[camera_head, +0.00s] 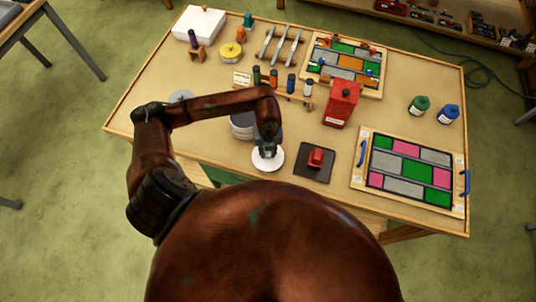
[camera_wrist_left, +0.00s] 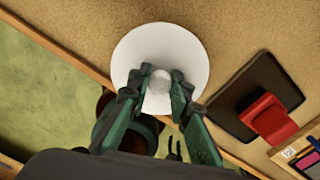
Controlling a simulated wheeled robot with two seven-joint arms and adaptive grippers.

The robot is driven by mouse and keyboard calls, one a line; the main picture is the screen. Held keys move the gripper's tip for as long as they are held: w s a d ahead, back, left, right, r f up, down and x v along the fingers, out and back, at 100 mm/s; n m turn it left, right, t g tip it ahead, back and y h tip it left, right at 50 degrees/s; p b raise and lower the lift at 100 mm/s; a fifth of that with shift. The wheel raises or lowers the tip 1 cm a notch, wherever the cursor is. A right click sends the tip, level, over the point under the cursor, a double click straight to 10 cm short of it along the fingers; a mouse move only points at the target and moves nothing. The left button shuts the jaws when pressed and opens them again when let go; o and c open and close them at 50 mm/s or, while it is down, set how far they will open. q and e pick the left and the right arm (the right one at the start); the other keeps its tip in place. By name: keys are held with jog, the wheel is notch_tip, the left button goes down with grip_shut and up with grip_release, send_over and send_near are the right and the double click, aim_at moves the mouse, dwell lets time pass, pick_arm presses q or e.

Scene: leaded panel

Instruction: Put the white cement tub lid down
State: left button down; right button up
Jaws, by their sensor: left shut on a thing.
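The white cement tub lid (camera_head: 268,163) is a round white disc near the table's front edge. My left gripper (camera_head: 267,149) is above its middle. In the left wrist view the left gripper (camera_wrist_left: 160,90) is shut on the small round knob of the lid (camera_wrist_left: 155,48). The lid looks flat; I cannot tell whether it touches the table. A grey-and-white round tub (camera_head: 240,128) stands just behind, partly hidden by my left arm. My right gripper is not in view.
A dark mat (camera_head: 314,166) with a red block (camera_head: 316,157) lies right of the lid. A leaded panel (camera_head: 412,170) with blue handles is further right. A red box (camera_head: 341,103), a bottle rack (camera_head: 283,85) and green and blue bottles (camera_head: 448,114) stand behind. The table's left front is clear.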

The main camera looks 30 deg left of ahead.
aim_at(268, 155)
pick_arm(q)
notch_tip(268, 155, down, 3)
jog(key=shift+w+f+p, duration=0.1)
jog(key=shift+p, duration=0.25)
jog(key=shift+f, duration=0.1)
jog(key=shift+f, duration=0.1)
jog(key=c, duration=1.8)
grip_release()
jog(key=shift+o, duration=0.2)
jog(key=shift+a, duration=0.1)
notch_tip(268, 155, up, 12)
jog(key=shift+r+b, duration=0.15)
jog(key=shift+b, duration=0.45)
